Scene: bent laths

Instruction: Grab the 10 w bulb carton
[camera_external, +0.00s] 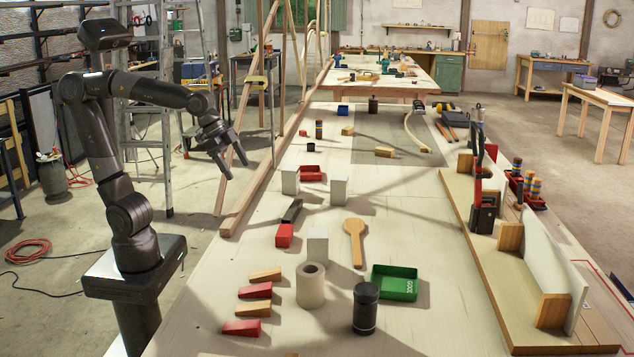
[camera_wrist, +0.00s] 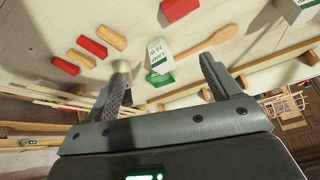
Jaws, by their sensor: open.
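The 10 W bulb carton (camera_wrist: 160,54) is a white upright box with green print, upside down in the wrist view and showing between my finger ends. In the external view I take it for the white box (camera_external: 317,247) behind the pale roll and left of the wooden paddle. Its print cannot be read there. My gripper (camera_external: 237,168) is open and empty, raised near the table's left edge, well apart from the carton. Its two fingers (camera_wrist: 163,72) frame the carton in the wrist view, with space all round.
Two similar white cartons (camera_external: 290,180) (camera_external: 339,190) stand farther back. A pale roll (camera_external: 311,285), a red block (camera_external: 284,236), a wooden paddle (camera_external: 355,238) and a green tray (camera_external: 395,283) lie around the carton. Wedges (camera_external: 254,291) lie nearer. A wooden rail (camera_external: 262,190) edges the table.

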